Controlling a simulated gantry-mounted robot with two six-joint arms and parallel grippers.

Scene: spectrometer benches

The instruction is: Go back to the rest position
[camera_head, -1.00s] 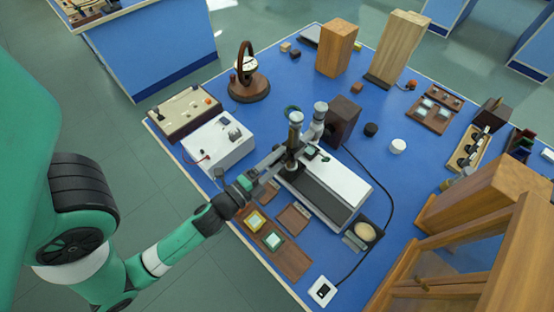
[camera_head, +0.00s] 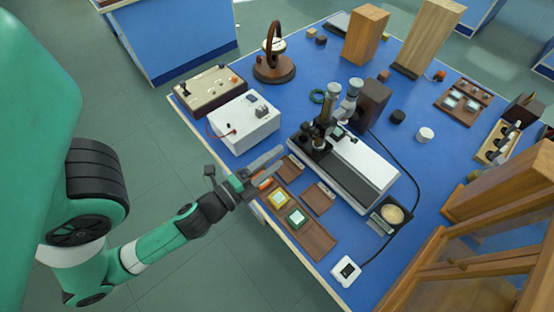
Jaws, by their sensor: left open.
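My left gripper (camera_head: 272,165) is open and reaches in over the near left edge of the blue bench (camera_head: 290,75). Nothing shows between its fingers. It is to the left of the spectrometer (camera_head: 360,171), a white and dark grey instrument with upright metal tubes, and apart from it. The wooden tray (camera_head: 312,238) with a yellow-framed square (camera_head: 278,199) and a green-framed square (camera_head: 297,217) lies just in front of the gripper. My right gripper is not in view.
A white box (camera_head: 243,122) with a red lead stands beyond the gripper. A wooden cabinet (camera_head: 470,260) fills the lower right. A small white switch box (camera_head: 346,270) sits at the near edge. Open floor (camera_head: 185,265) lies left of the bench.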

